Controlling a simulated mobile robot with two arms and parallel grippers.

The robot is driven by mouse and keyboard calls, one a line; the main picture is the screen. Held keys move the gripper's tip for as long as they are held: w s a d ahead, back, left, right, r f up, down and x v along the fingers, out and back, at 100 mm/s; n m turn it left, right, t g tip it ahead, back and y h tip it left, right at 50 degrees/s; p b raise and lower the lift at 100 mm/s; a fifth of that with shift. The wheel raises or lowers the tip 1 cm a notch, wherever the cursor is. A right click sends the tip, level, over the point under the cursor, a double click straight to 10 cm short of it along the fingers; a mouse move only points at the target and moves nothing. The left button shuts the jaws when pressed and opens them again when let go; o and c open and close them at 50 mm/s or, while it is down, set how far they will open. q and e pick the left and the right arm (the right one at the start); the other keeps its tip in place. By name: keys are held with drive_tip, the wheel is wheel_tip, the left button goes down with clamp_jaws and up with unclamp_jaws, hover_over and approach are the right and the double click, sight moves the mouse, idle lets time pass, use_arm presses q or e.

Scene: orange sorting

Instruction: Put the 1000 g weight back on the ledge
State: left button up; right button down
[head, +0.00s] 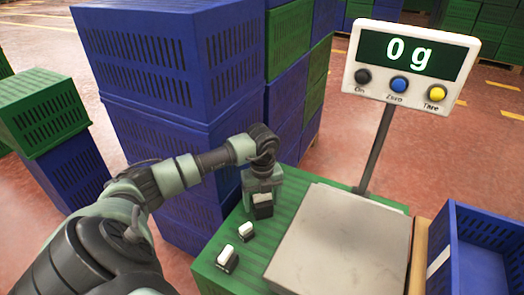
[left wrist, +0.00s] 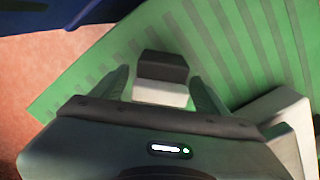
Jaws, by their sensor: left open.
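My left gripper (head: 262,200) points down over the green slatted ledge (head: 235,276) beside the scale. It is open, with a black-and-white weight (head: 263,210) between its fingers. In the left wrist view the weight (left wrist: 162,70) sits between the spread fingers of the gripper (left wrist: 160,88), over the green slats. It looks the largest of the weights and appears to rest on the ledge; no label is readable. Two smaller weights stand nearer on the ledge, a middle one (head: 246,231) and a near one (head: 228,259). My right gripper is not in view.
The scale's plate (head: 340,235) is empty, and its display (head: 410,55) reads 0 g. A blue crate (head: 480,250) stands at the right. Tall stacked blue crates (head: 180,120) rise close behind my left arm. A green crate (head: 45,110) is at the far left.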

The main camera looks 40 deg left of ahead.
use_arm(q)
wheel_tip(320, 180, up, 10)
drive_tip(key=shift+f+p, duration=0.2)
drive_tip(key=shift+p, duration=0.55)
drive_tip(key=shift+r, duration=0.2)
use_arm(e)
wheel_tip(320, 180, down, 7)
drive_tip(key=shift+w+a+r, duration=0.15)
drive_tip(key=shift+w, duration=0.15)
